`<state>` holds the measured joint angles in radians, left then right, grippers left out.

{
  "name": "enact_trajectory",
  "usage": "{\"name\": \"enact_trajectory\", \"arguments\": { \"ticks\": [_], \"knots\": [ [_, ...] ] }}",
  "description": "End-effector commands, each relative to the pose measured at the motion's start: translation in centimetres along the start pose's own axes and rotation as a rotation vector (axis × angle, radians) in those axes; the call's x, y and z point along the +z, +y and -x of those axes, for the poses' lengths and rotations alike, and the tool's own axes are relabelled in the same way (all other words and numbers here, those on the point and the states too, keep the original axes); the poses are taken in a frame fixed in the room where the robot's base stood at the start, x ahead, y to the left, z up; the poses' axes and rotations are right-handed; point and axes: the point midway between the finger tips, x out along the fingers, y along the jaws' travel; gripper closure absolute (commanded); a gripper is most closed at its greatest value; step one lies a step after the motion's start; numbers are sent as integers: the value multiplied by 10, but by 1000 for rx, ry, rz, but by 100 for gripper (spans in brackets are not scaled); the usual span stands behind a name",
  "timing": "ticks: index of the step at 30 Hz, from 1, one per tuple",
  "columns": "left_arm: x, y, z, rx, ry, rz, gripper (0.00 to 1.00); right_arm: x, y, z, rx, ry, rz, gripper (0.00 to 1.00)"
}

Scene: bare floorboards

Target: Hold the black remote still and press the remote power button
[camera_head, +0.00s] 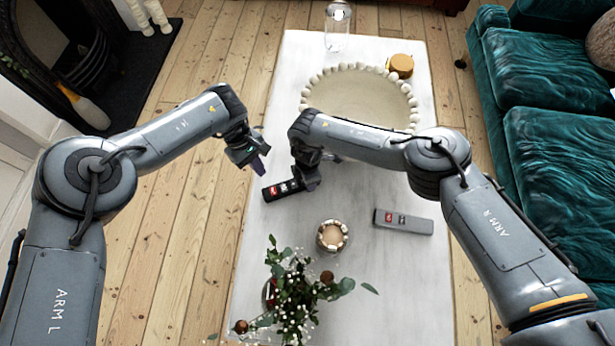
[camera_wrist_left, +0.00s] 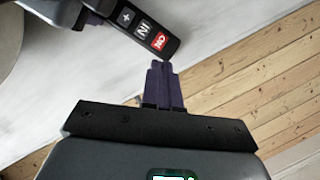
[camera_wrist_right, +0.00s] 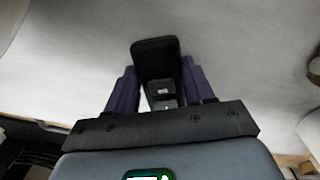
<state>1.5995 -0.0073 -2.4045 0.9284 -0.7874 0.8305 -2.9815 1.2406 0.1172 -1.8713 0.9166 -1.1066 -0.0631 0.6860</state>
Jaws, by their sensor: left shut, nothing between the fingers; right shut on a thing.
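The black remote (camera_head: 281,190) lies near the left edge of the white table, its red-button end pointing left. My right gripper (camera_head: 309,182) is shut on it; in the right wrist view the remote (camera_wrist_right: 156,52) sits between the purple fingers (camera_wrist_right: 158,72). My left gripper (camera_head: 260,168) is shut and empty, just beyond the remote's left end.
A grey remote (camera_head: 404,222) lies to the right on the table (camera_head: 385,275). A candle holder (camera_head: 332,235) and a leafy plant (camera_head: 297,290) stand nearer. A beaded tray (camera_head: 355,98), an amber jar (camera_head: 401,65) and a glass (camera_head: 337,27) stand at the far end.

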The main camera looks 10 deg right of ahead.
Motion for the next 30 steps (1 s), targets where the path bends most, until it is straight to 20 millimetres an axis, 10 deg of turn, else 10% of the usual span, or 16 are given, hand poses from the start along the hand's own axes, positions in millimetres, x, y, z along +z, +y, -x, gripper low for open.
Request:
{"name": "enact_trajectory", "arguments": {
  "ticks": [11,23,30],
  "knots": [
    [-7,-3,-8,24,15,39,100,0,0,0,0,0,0,82],
    [-66,-26,-69,325,177,497,100,0,0,0,0,0,0,82],
    [-38,-12,-93,582,236,770,100,0,0,0,0,0,0,82]
  ]
}}
